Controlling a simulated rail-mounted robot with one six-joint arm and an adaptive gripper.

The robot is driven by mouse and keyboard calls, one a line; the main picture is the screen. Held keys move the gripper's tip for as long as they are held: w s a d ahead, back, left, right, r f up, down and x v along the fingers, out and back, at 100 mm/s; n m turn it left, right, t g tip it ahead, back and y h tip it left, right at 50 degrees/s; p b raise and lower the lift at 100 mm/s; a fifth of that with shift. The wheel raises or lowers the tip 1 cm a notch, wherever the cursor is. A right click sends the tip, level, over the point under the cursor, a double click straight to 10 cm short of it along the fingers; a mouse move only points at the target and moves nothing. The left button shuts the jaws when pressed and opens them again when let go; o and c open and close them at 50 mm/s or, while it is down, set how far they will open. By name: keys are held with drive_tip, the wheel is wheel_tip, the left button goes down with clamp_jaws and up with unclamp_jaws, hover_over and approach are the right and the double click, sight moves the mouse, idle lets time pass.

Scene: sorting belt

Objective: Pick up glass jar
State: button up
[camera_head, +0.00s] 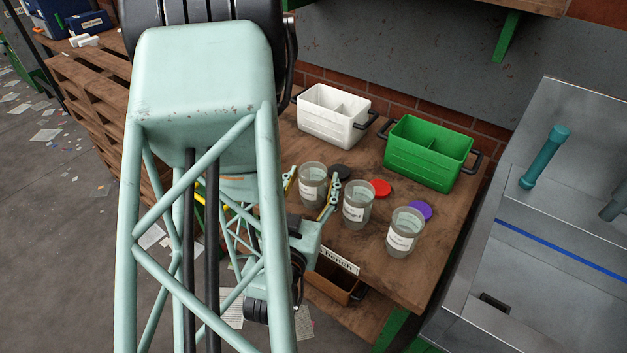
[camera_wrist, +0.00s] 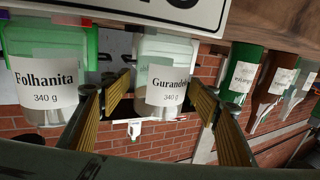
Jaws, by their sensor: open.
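Several clear glass jars with white labels stand in a row on the wooden bench: a left jar (camera_head: 312,184), a middle jar (camera_head: 357,203) and a right jar (camera_head: 404,234). My gripper (camera_head: 312,188) is open at the left jar, with one finger on either side of it in the head view. In the wrist view a jar labelled "Gurandol", 340 g (camera_wrist: 165,75), shows between the open fingers of my gripper (camera_wrist: 160,100). A jar labelled "Folhanita" (camera_wrist: 42,78) is left of it. I cannot tell whether either finger touches glass. My arm hides part of the bench.
Black, red (camera_head: 381,188) and purple (camera_head: 421,210) round lids lie behind the jars. A white bin (camera_head: 333,125) and a green bin (camera_head: 415,165) stand at the back of the bench (camera_head: 375,265). A grey machine (camera_head: 560,240) is to the right. Bottles (camera_wrist: 240,80) show in the wrist view.

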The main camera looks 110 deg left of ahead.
drive_tip(key=shift+c, duration=0.9)
drive_tip(key=c, duration=0.9)
drive_tip(key=shift+r, duration=0.15)
drive_tip(key=shift+r+p, duration=1.2)
drive_tip(key=shift+r, duration=3.65)
